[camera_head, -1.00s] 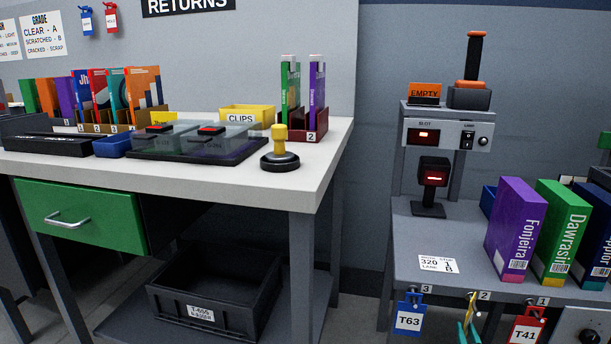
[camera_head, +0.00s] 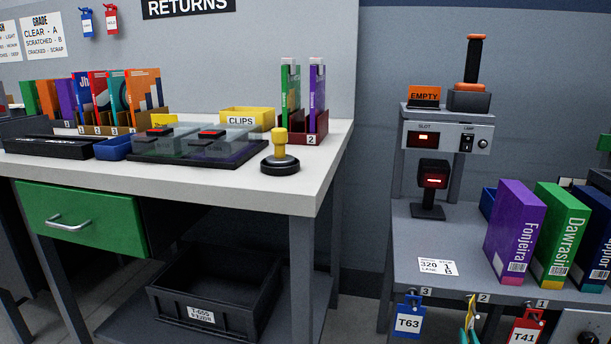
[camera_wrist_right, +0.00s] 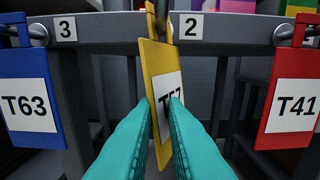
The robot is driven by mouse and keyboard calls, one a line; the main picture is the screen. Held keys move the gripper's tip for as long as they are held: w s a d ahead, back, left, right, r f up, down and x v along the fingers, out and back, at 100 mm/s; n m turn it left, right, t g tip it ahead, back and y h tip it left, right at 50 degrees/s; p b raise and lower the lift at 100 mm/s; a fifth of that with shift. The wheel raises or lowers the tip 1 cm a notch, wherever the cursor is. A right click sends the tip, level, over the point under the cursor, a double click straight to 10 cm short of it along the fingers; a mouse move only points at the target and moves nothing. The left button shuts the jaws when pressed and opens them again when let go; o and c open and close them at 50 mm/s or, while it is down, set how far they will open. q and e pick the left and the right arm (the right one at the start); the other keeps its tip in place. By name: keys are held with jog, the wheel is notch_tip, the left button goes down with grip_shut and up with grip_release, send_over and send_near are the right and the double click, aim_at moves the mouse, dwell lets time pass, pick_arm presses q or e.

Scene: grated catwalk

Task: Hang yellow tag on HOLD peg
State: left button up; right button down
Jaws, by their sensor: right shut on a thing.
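The tag's top is still at the hook. I cannot make out a HOLD label on any peg. My left gripper is not in view.
A blue tag T63 (camera_wrist_right: 28,95) hangs left at hook 3 and a red tag T41 (camera_wrist_right: 295,100) right at hook 1. Tall boxes (camera_head: 515,235) stand on the shelf above. A blue tag (camera_head: 87,22) and a red tag (camera_head: 112,20) hang on the back wall.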

aim_at(468, 329)
jog(key=shift+s+r+p, duration=0.2)
jog(key=shift+s+p, duration=0.1)
jog(key=shift+s, duration=0.1)
jog(key=shift+s+a+r+p, duration=0.15)
jog(key=shift+s+r+p, duration=0.1)
jog(key=shift+s+p, duration=0.25)
jog(key=shift+s, duration=0.15)
jog(key=shift+s, duration=0.2)
jog(key=shift+s+a, duration=0.1)
jog(key=shift+s, duration=0.05)
jog(key=shift+p+v, duration=0.4)
jog(key=shift+v, duration=1.4)
jog(key=shift+a, duration=0.1)
